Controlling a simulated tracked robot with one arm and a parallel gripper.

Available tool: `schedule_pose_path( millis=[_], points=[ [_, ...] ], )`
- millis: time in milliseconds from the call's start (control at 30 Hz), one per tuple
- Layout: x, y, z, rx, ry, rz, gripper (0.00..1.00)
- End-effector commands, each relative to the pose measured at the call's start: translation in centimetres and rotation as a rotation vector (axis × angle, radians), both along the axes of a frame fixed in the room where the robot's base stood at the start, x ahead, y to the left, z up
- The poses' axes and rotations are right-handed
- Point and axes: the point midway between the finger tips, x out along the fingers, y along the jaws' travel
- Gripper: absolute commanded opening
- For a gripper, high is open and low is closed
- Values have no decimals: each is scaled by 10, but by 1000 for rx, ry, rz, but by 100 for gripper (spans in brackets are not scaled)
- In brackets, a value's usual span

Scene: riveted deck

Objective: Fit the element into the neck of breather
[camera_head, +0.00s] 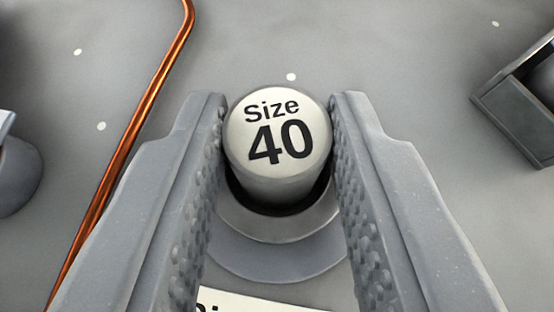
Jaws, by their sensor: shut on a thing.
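The element (278,137) is a pale metal cylinder marked "Size 40" on its top face. My gripper (278,115) is shut on it, one textured finger on each side. Below the element is the breather (283,258), a round grey base with a lighter ring-shaped neck (285,222) around a dark opening. The element's lower end overlaps this dark opening in the picture and looks to be in or just above it; I cannot tell how deep. A white label (255,302) with cut-off black lettering shows at the bottom, partly hidden.
A copper-coloured pipe (150,98) runs along the deck on the left. A grey rounded object (18,175) stands at the left edge. A dark open box (505,112) stands at the right edge. The grey deck (400,60) behind the element is clear.

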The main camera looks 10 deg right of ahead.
Motion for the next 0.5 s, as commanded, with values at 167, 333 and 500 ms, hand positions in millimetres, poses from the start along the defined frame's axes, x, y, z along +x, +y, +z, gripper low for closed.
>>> schedule_pose_path(
  millis=[167, 333, 500],
  points=[
    [0, 0, 0, 0, 0, -1, 6],
    [0, 0, -2, 0, 0, -1, 42],
    [0, -1, -2, 0, 0, -1, 50]
  ],
)
